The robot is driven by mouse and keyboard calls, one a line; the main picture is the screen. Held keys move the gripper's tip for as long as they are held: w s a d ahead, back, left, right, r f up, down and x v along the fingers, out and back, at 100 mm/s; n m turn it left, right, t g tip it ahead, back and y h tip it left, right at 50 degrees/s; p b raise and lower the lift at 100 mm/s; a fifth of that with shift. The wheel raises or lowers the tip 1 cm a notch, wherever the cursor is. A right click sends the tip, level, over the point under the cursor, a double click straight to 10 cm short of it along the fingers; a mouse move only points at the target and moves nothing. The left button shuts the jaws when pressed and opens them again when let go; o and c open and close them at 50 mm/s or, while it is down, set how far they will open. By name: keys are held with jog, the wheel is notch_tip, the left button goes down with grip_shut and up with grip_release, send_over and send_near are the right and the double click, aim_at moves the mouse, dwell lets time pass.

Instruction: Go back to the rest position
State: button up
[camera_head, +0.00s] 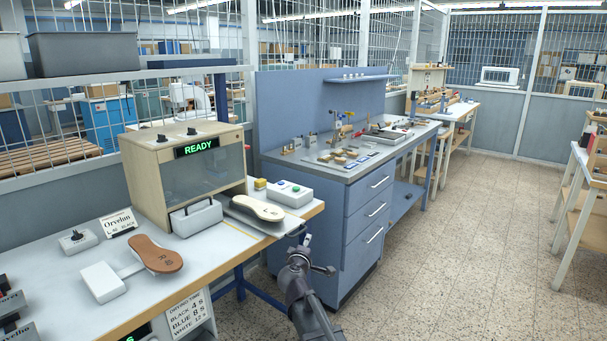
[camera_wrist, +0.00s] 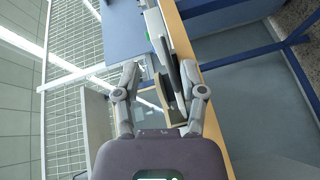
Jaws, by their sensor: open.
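My gripper (camera_head: 314,256) is open and empty. In the head view it is held up in front of the bench's right end, over the gap by the blue drawer cabinet. In the wrist view my gripper (camera_wrist: 165,88) has its two fingers spread, with nothing between the tips. The wooden stamping machine (camera_head: 160,175) shows a green READY sign. A pale sole (camera_head: 257,208) marked L lies on a plate at the machine's right side. A brown sole (camera_head: 156,254) marked R lies on a white stand at the bench's front left. My gripper touches neither sole.
The white bench (camera_head: 212,263) has a wooden front edge close to my arm. The blue drawer cabinet (camera_head: 367,225) stands just behind my gripper. A white button box (camera_head: 289,194) sits at the bench's right end. The tiled floor (camera_head: 470,250) to the right is clear.

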jog(key=s+d+f+m+g+h, duration=0.1)
jog(key=s+d+f+m+g, duration=0.4)
jog(key=d, duration=0.3)
jog(key=s+d+f+m+g+h, duration=0.2)
jog(key=s+d+f+m+g, duration=0.15)
jog(key=s+d+f, duration=0.35)
jog(key=s+d+f+m+g+y, duration=0.1)
jog(key=s+f+m+g+y, duration=0.2)
jog(key=s, duration=0.5)
jog(key=s+d+f+m+g+y, duration=0.1)
jog(key=s+m+g+y, duration=0.2)
jog(key=s, duration=0.4)
notch_tip(320, 180, up, 19)
jog(key=s+n+g+p, duration=0.1)
jog(key=p, duration=1.8)
jog(key=shift+f+g, duration=0.15)
jog(key=shift+g, duration=0.2)
jog(key=shift+s, duration=0.1)
